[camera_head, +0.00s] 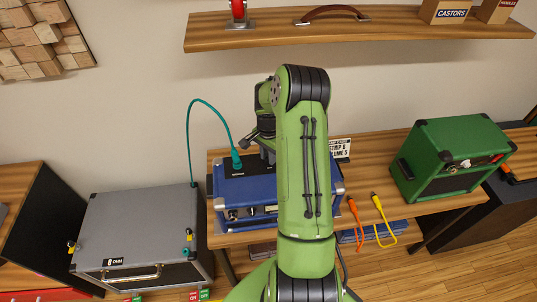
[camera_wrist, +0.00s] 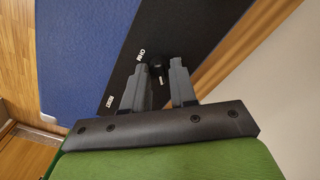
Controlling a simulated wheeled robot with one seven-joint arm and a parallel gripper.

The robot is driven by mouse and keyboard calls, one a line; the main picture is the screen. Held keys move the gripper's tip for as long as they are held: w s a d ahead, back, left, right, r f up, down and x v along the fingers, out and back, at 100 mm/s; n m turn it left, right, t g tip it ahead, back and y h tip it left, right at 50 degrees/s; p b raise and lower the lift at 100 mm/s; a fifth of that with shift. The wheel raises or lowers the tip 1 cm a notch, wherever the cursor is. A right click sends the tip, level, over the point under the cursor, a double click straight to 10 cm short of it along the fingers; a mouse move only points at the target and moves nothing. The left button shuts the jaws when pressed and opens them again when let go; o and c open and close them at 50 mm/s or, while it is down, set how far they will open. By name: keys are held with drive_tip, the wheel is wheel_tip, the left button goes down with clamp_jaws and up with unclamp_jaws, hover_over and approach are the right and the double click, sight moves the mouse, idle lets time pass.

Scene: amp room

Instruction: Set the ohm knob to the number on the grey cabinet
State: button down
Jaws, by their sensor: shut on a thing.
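The grey cabinet (camera_head: 135,222) stands at the left, with a dark tag reading "8 OHM" (camera_head: 113,262) on its front. The blue amp (camera_head: 240,188) sits on the wooden table, partly hidden by my green arm. In the wrist view the black knob (camera_wrist: 157,62) sits on the amp's dark panel (camera_wrist: 180,30) beside a white label that looks like "OHM" (camera_wrist: 140,55). My gripper (camera_wrist: 163,70) is shut on the knob at its fingertips. The knob's pointer and setting cannot be read. The head view shows my gripper (camera_head: 267,152) only partly, behind the arm.
A teal cable (camera_head: 213,108) arches from a plug (camera_head: 237,160) on the amp to the grey cabinet. A green amp (camera_head: 452,160) stands at the right. Orange (camera_head: 358,220) and yellow (camera_head: 382,215) cables lie nearby. A shelf (camera_head: 370,30) hangs above, and a small sign (camera_head: 340,148) stands behind.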

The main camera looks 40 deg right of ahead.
drive_tip(key=shift+n, duration=0.3)
drive_tip(key=n+b, duration=0.2)
drive_tip(key=n, duration=0.1)
drive_tip(key=shift+n, duration=0.4)
drive_tip(key=n+b, duration=0.1)
drive_tip(key=n, duration=0.4)
drive_tip(key=shift+n+b, duration=0.3)
drive_tip(key=c, duration=0.9)
unclamp_jaws()
drive_tip(key=shift+r, duration=0.1)
wheel_tip(320, 180, up, 16)
drive_tip(key=p, duration=0.1)
